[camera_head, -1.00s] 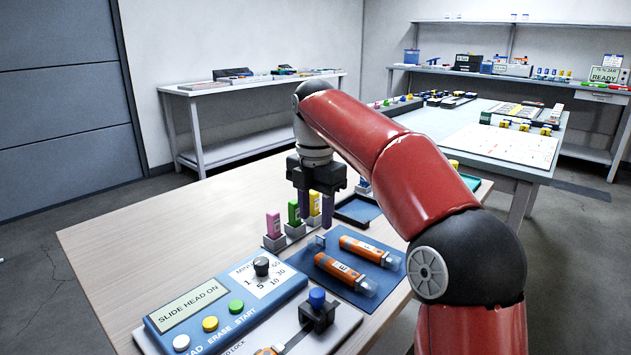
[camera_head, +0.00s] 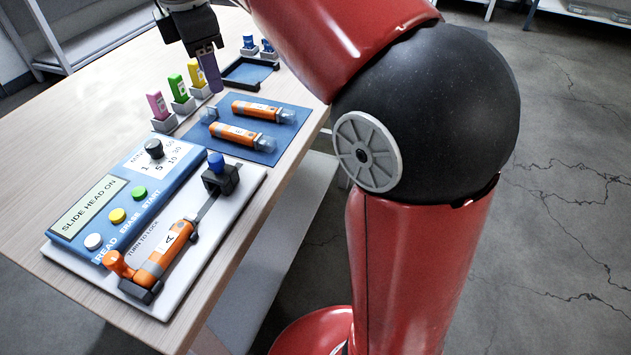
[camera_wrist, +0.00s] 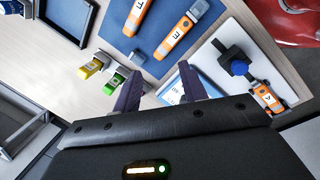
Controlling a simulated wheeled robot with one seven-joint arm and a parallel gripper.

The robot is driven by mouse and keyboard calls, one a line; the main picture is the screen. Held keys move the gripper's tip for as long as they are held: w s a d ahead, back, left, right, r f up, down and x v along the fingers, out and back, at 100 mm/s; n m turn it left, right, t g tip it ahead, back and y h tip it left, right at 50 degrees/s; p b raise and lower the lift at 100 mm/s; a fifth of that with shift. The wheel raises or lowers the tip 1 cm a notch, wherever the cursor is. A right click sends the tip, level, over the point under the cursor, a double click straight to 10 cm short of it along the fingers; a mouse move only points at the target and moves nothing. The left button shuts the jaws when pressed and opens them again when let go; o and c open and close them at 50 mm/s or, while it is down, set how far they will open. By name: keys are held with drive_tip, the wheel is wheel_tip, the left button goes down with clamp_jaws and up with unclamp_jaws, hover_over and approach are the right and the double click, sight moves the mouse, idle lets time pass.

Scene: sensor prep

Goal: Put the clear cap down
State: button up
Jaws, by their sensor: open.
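A small clear cap (camera_head: 208,116) stands loose at the left end of the blue mat (camera_head: 285,137), beside the orange sensors. In the wrist view the cap (camera_wrist: 137,58) sits on the mat near the fingers. My gripper (camera_head: 213,84) is open and empty above the table near the cap, with no contact visible. Its two purple fingers show apart in the wrist view (camera_wrist: 158,72). Two orange sensors, an upper one (camera_head: 257,110) and a lower one (camera_head: 232,134), lie on the mat with clear ends to the right.
Pink (camera_head: 158,104), green (camera_head: 178,88) and yellow (camera_head: 197,73) tags stand in holders left of the mat. A dark tray (camera_head: 248,72) lies behind it. The reader panel (camera_head: 105,205) and a slide fixture holding orange sensor A (camera_head: 168,250) are nearer. Bare table is at left.

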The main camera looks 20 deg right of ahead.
drive_tip(key=s+d+f+m, duration=0.2)
drive_tip(key=s+m, duration=0.1)
drive_tip(key=s+d+f+m+t, duration=0.1)
drive_tip(key=s+d+f+m, duration=0.1)
drive_tip(key=s+m, duration=0.1)
drive_tip(key=s+d+f+m+t, duration=0.1)
drive_tip(key=s+d+f+m, duration=0.1)
drive_tip(key=s+m, duration=0.1)
drive_tip(key=shift+s+m, duration=0.3)
drive_tip(key=shift+s, duration=0.6)
drive_tip(key=s+d+f+m+t, duration=0.1)
drive_tip(key=s+d+f+m, duration=0.2)
drive_tip(key=s+f+m, duration=0.6)
drive_tip(key=shift+d+f+t+y, duration=0.3)
drive_tip(key=shift+d+f+y, duration=0.1)
drive_tip(key=shift+f, duration=0.3)
